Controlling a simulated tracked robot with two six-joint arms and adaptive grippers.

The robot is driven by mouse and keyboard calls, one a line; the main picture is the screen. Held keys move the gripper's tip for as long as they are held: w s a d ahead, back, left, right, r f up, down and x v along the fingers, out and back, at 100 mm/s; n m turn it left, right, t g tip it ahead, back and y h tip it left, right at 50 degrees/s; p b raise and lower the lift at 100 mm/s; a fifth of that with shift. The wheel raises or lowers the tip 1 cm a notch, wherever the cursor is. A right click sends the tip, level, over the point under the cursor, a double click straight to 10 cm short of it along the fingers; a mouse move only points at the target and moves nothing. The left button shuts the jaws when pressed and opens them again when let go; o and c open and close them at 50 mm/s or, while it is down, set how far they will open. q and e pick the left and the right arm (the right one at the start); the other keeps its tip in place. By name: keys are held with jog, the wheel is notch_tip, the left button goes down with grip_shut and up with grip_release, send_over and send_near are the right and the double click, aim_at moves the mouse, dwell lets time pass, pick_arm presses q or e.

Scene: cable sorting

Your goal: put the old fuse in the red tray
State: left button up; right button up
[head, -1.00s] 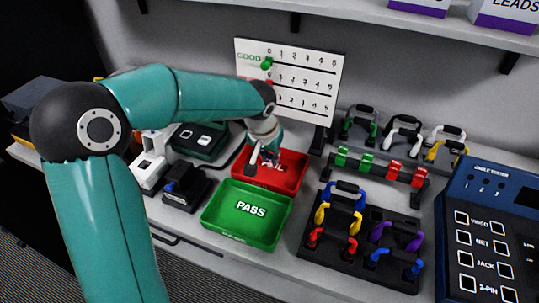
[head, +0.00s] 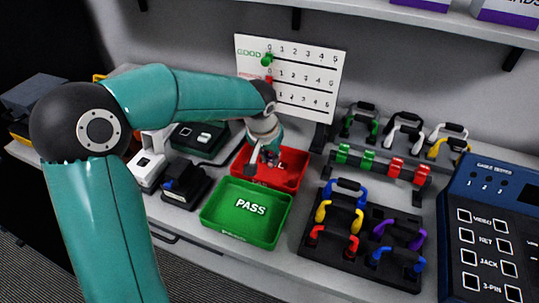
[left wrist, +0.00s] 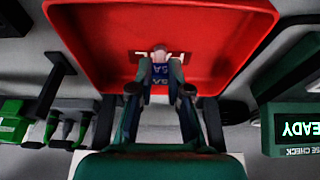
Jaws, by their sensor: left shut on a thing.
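The red tray (head: 294,172) stands behind the green PASS tray, with white lettering on its floor partly hidden by my gripper. My left gripper (head: 262,163) reaches down over the red tray. In the left wrist view my left gripper (left wrist: 160,84) is shut on a small fuse (left wrist: 160,70) with a pale end and a blue label. The fuse is in front of the lettering on the red tray's floor (left wrist: 100,45). I cannot tell whether it touches the floor. My right gripper is not in view.
The green PASS tray (head: 224,228) is directly in front. A dark rack with coloured cables (head: 305,252) and a blue cable tester (head: 470,190) stand to the right. A white score board (head: 310,62) stands behind. Small devices (head: 185,187) stand to the left.

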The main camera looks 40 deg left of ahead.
pick_arm(q)
jog(key=shift+f+b, duration=0.25)
jog(key=shift+b, duration=0.05)
dwell(0.5)
jog(key=o, duration=1.4)
jog(key=shift+r, duration=0.1)
jog(key=shift+r+p, duration=2.95)
jog(key=shift+r, duration=1)
